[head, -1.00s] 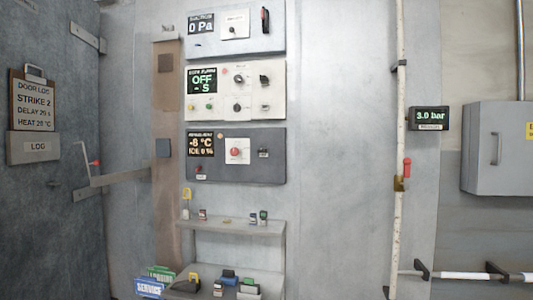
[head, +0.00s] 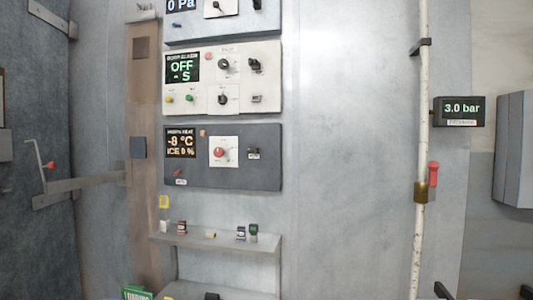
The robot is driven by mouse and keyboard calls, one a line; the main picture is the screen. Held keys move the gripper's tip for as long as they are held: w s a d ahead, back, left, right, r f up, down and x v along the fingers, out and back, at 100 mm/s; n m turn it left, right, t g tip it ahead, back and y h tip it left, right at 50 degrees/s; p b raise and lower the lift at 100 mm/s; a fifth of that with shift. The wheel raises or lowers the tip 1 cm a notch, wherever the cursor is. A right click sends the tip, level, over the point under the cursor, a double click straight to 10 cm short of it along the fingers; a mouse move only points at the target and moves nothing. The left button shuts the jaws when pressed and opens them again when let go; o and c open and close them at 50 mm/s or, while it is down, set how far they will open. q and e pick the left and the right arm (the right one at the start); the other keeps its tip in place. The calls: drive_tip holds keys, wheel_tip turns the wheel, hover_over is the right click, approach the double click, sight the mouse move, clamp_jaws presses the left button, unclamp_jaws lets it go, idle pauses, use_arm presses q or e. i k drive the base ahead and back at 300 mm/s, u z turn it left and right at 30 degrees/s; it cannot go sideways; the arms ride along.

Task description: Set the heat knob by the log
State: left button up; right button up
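The dark grey heat panel (head: 262,176) is on the wall left of centre, the lowest of three panels. Its display (head: 181,143) reads -8 °C and ICE 0 %. A red knob (head: 219,152) sits on a white plate on this panel; its scale marks are too small to read. A small black switch (head: 253,154) is to its right and a small red lever (head: 178,172) is at the lower left. The door log is cut off at the left edge, with only a sliver of its board (head: 2,85) showing and no text readable. Neither gripper is in view.
Above is a white panel (head: 270,100) reading OFF, with several knobs and buttons. Below, a shelf (head: 215,243) holds small items. A door lever with a red tip (head: 52,165) is at left. A pipe (head: 422,120) and a 3.0 bar gauge (head: 459,110) are at right.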

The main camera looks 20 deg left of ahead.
sight(218, 152)
drive_tip(key=z, duration=0.1)
drive_tip(key=i, duration=0.85)
drive_tip(key=u, duration=0.95)
drive_tip(key=i, duration=0.55)
drive_tip(key=u, duration=0.55)
